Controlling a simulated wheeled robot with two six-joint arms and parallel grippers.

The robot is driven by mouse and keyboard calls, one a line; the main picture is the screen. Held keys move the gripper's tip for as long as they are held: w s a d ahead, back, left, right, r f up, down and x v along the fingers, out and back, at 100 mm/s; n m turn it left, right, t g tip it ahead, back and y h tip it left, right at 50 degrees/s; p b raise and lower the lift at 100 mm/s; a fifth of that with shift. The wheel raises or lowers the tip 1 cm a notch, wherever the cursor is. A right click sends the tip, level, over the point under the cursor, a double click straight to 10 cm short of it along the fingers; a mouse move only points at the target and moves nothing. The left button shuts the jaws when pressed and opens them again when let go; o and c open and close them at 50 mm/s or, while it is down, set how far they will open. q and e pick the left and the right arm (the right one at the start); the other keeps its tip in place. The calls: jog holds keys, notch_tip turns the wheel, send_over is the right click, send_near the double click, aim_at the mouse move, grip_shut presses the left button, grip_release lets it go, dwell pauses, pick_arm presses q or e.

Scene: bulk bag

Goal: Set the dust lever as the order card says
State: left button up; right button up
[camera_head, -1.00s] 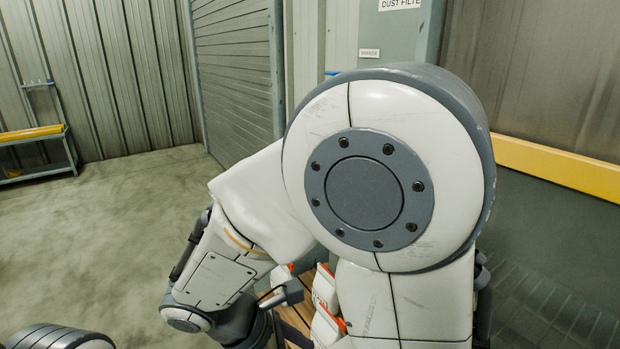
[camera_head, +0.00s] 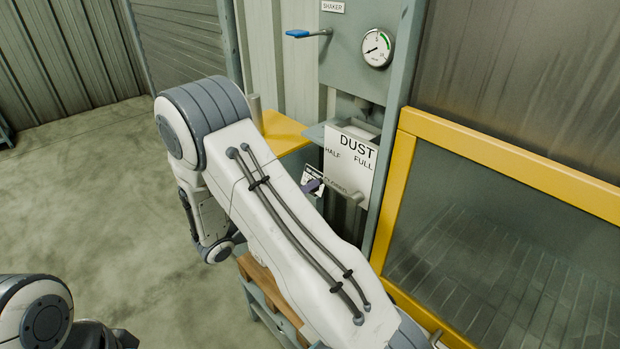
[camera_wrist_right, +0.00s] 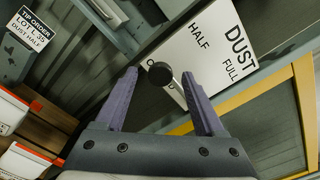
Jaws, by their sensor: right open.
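The white dust plate (camera_head: 350,160) is on the grey panel, lettered DUST, HALF, FULL and, partly hidden, CLOSED. It also shows in the right wrist view (camera_wrist_right: 205,45). The dust lever (camera_head: 352,196) has a dark round knob (camera_wrist_right: 160,73) beside the CLOSED lettering. My right gripper (camera_wrist_right: 160,80) is open, with its purple fingers either side of the knob in the wrist picture; I cannot tell whether they touch it. In the head view one purple finger (camera_head: 313,187) shows past my arm. The order card (camera_wrist_right: 32,35) reads DUST HALF. My left gripper is out of view.
A blue-handled shaker lever (camera_head: 299,33) and a round gauge (camera_head: 377,48) are above the plate. A yellow ledge (camera_head: 282,133) is left of it. A yellow-framed window (camera_head: 500,170) is at right. White labelled sacks (camera_wrist_right: 22,160) lie on wooden boards below.

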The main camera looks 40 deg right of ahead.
aim_at(312, 191)
jog(key=shift+d+p, duration=0.4)
jog(key=shift+d, duration=1.25)
jog(key=shift+c, duration=0.3)
grip_shut()
jog(key=shift+w, duration=0.1)
